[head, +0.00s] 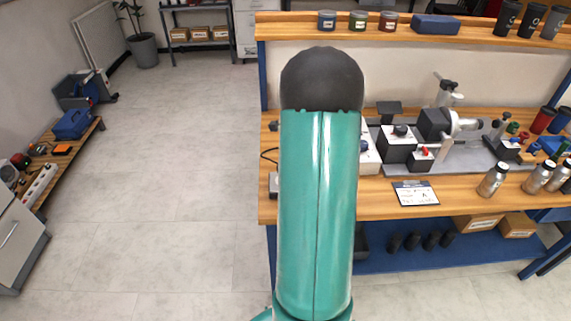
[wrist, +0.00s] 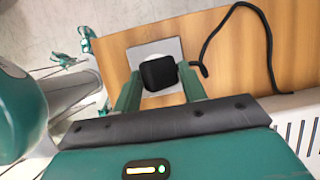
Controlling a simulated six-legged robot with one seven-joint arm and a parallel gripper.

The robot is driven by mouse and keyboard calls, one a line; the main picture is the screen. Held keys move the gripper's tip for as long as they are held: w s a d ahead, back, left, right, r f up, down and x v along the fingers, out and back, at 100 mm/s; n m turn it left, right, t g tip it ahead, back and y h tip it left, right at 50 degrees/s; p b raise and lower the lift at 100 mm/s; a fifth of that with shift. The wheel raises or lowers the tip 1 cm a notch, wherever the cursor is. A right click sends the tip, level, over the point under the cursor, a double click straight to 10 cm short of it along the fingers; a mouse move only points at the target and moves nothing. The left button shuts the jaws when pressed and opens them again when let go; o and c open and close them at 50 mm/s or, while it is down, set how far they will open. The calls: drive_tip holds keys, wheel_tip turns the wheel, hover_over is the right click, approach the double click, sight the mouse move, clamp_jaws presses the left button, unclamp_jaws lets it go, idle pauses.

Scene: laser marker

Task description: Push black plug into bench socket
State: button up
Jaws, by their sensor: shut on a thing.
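The black plug (wrist: 158,73) shows in the wrist view between the two green fingers of my gripper (wrist: 160,86), which is shut on it. A black cable (wrist: 211,48) runs from beside the plug in a loop over the wood.
The wooden bench (head: 375,206) carries a laser device (head: 433,124), a clipboard (head: 415,193) and metal bottles (head: 493,180). A shelf (head: 400,32) with jars runs above. A white slotted housing (wrist: 298,125) lies close right of my gripper in the wrist view.

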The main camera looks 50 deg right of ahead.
drive_tip(key=shift+f, duration=1.35)
idle(0.6)
drive_tip(key=shift+f, duration=0.15)
drive_tip(key=shift+s+f, duration=0.1)
drive_tip(key=shift+f, duration=0.05)
drive_tip(key=shift+c, duration=0.9)
drive_tip(key=shift+f, duration=0.1)
drive_tip(key=shift+c, duration=0.4)
